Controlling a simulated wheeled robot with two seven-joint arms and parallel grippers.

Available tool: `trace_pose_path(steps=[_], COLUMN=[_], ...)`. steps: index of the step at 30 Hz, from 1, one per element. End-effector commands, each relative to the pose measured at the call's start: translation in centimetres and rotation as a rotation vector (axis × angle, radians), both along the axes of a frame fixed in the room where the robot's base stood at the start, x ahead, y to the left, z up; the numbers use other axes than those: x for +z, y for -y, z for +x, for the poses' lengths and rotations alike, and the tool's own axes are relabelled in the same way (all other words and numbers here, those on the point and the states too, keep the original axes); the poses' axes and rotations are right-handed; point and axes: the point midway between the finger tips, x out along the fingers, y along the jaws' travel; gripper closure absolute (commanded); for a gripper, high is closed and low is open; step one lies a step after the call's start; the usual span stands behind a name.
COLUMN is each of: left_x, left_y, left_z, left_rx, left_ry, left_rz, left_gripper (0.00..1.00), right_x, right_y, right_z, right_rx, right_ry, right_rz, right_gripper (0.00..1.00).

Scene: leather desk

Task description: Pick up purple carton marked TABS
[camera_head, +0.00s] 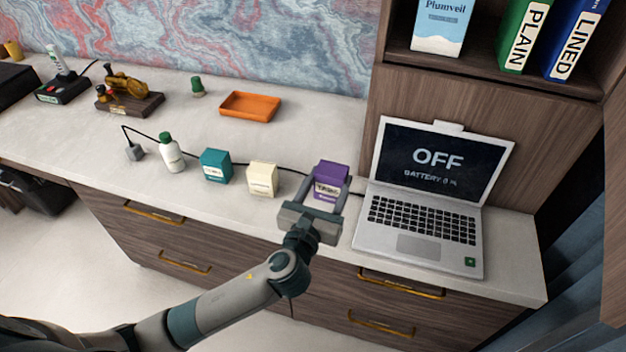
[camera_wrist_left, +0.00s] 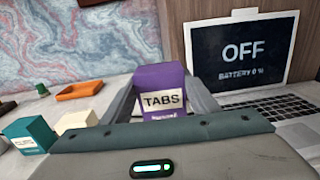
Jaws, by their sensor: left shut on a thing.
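The purple carton marked TABS (camera_head: 331,174) stands near the front of the desk, just left of the laptop. My left gripper (camera_head: 326,192) reaches it from the front, with one finger on each side, and is shut on it. In the left wrist view the carton (camera_wrist_left: 161,88) is upright between the two fingers, with its white TABS label facing the camera. The gripper hides its lower part, so I cannot tell whether it touches the desk. My right gripper is not in view.
The open laptop (camera_head: 418,215) stands close on the right. To the left are a cream carton (camera_head: 262,179), a teal carton (camera_head: 215,166) and a white bottle (camera_head: 171,153). A black cable runs behind them. An orange tray (camera_head: 250,106) lies further back, with clear desk around it.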

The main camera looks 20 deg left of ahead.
Motion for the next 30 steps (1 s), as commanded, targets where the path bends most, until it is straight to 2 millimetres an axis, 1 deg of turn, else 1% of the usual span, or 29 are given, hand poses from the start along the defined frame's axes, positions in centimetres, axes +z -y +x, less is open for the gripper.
trace_pose_path(steps=[1,3,9,17,26,30], left_x=[0.6,1.1,1.8,2.0,1.9,1.8], left_y=[0.8,1.5,2.7,2.8,2.8,2.4], left_z=[-0.4,-0.8,-1.4,-1.5,-1.5,-2.0], left_rx=[-0.002,-0.001,-0.001,0.0,0.0,0.003], left_ry=[0.002,0.003,0.001,0.001,0.0,-0.001], left_rz=[-0.004,-0.004,-0.001,0.0,0.0,-0.001], left_gripper=[0.7,0.7,0.7,0.7,0.7,0.7], right_x=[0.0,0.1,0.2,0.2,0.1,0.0], right_y=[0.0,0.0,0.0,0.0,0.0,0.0], right_z=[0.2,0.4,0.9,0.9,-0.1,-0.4], right_rx=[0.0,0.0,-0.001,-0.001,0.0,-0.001], right_ry=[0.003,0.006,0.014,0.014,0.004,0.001], right_rz=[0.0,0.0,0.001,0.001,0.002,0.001], right_gripper=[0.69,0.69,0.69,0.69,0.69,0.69])
